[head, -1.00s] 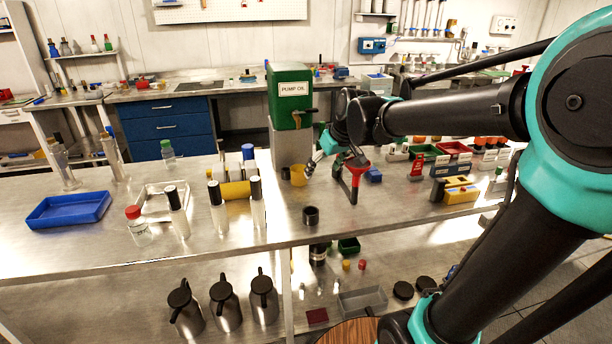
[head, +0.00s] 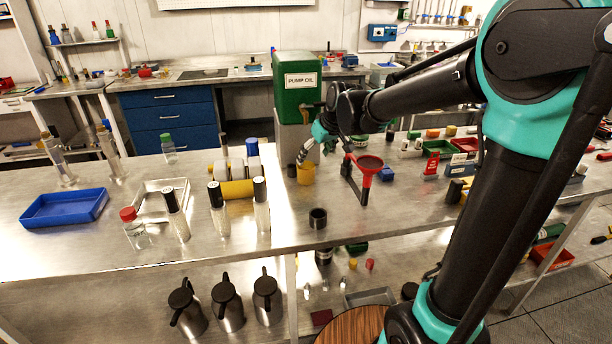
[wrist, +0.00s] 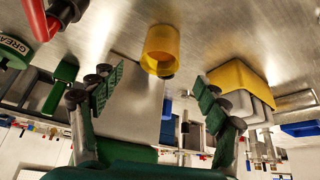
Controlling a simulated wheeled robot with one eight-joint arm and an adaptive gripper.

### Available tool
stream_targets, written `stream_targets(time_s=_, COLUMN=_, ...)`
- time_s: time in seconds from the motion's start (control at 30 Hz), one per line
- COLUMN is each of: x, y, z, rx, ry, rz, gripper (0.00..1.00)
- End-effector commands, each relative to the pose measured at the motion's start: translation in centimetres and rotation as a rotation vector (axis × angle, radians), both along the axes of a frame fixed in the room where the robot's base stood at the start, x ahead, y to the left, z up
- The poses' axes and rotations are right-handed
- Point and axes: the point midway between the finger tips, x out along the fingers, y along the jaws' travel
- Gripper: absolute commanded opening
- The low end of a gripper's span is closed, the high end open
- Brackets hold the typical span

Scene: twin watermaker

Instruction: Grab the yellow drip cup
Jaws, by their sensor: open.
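The yellow drip cup (head: 306,174) stands on the steel bench, in front of the grey stand under the green pump oil tank (head: 299,88). In the wrist view the yellow cup (wrist: 160,50) appears upside down, ahead of the fingers and between their lines. My gripper (wrist: 160,95) is open and empty, with a green-padded finger on each side. In the head view my gripper (head: 303,155) is at the cup's upper left edge. The cup looks apart from both fingers in the wrist view.
A dark cup (head: 318,218) stands nearer the front edge. A yellow-based block (head: 237,189) and silver bottles are to the left. Bench around the dark cup is clear.

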Motion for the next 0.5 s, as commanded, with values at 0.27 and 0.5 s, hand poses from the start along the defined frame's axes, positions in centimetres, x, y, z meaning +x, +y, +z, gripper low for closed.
stream_targets(time_s=0.27, x=1.6, y=1.3, z=-3.5, rx=0.000, ry=0.000, rz=0.001, gripper=0.75)
stream_targets(time_s=0.5, x=2.0, y=1.6, z=-4.7, rx=0.000, ry=0.000, rz=0.001, gripper=0.75)
